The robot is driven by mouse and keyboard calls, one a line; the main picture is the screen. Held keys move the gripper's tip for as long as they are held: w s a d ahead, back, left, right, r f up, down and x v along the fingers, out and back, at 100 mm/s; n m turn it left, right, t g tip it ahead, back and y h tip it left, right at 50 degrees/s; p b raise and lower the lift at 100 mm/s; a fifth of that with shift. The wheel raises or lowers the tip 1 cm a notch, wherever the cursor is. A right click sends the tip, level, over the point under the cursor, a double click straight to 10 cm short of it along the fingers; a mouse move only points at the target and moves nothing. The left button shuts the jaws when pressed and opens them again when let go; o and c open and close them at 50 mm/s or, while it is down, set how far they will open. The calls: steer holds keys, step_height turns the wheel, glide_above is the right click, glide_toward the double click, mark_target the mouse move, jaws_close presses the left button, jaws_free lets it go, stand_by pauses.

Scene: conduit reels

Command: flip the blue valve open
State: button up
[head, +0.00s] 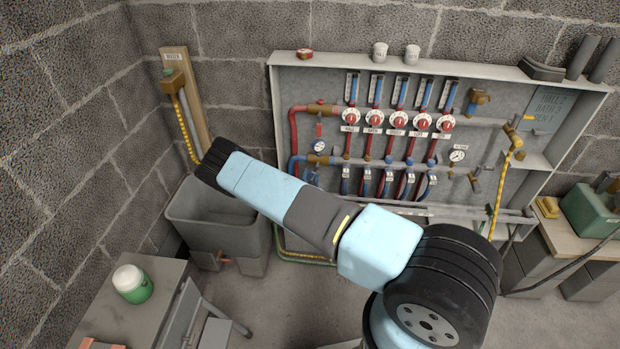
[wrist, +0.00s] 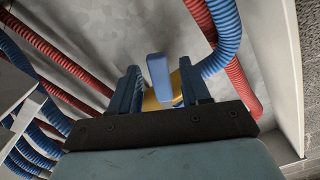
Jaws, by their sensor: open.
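The blue valve shows in the wrist view as a flat blue lever (wrist: 158,76) with a yellow-brass body (wrist: 152,102) behind it. My gripper (wrist: 160,68) is open, with one dark blue finger on each side of the lever. Gaps show between the lever and both fingers. The lever's lower end and part of the brass body are hidden by my gripper. In the head view my arm crosses the picture and my gripper is not visible. A brass fitting (head: 318,160) sits on the blue pipe at the panel's left; I cannot tell if it is the same valve.
Ribbed red hose (wrist: 240,85) and blue hose (wrist: 222,35) run close to the right finger. More hoses lie at left. The grey panel (head: 290,85) carries gauges and red dials. A grey sink (head: 215,225) stands left of it.

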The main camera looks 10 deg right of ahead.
steer(key=shift+w+d, duration=0.1)
steer(key=shift+w, duration=0.2)
steer(key=shift+c, duration=0.4)
jaws_close()
